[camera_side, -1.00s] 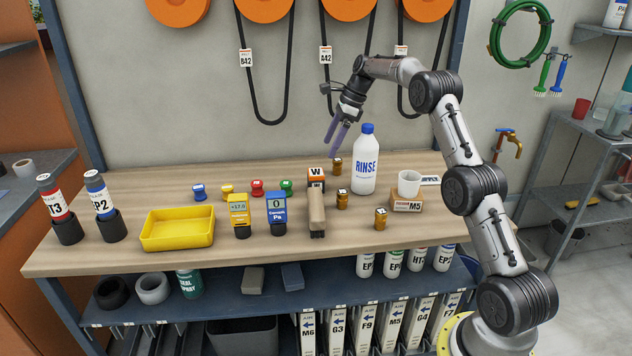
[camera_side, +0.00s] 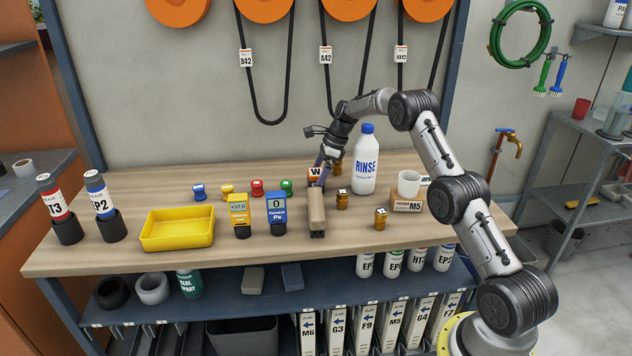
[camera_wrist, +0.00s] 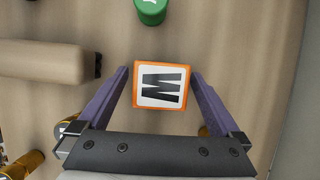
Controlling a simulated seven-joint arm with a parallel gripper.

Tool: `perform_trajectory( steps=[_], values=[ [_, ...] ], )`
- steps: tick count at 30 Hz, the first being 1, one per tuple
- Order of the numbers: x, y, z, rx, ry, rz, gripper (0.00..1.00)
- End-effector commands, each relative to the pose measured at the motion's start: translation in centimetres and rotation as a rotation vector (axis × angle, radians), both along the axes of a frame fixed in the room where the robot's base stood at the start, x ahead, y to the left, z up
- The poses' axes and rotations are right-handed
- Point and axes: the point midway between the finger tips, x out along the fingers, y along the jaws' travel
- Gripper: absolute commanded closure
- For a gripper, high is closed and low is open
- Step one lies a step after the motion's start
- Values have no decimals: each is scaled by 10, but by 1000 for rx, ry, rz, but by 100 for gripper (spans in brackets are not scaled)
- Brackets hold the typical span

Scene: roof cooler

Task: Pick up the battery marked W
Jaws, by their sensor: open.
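The battery marked W (camera_wrist: 161,85) has an orange top edge and a white label with a black W. In the wrist view it sits between the two purple fingers of my gripper (camera_wrist: 160,88), with a gap showing on each side. In the side view the battery (camera_side: 315,174) stands on the bench behind a tan block, and my gripper (camera_side: 322,172) reaches down over it, partly hiding it. The fingers are open. How far down they reach beside the battery is hard to tell.
A tan block (camera_side: 316,208) lies just in front of the battery. Small brass cylinders (camera_side: 342,200) and the RINSE bottle (camera_side: 365,165) stand to the right. A green knob (camera_side: 287,186) is close on the left. A yellow tray (camera_side: 178,240) sits at the left.

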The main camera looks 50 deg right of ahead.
Motion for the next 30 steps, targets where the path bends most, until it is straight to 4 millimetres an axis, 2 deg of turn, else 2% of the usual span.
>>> perform_trajectory(
  steps=[8,24,30],
  values=[
    [1,1,-2,0,-2,1,2],
    [1,1,-2,0,-1,0,99],
    [2,0,0,-2,-4,-1,100]
  ],
)
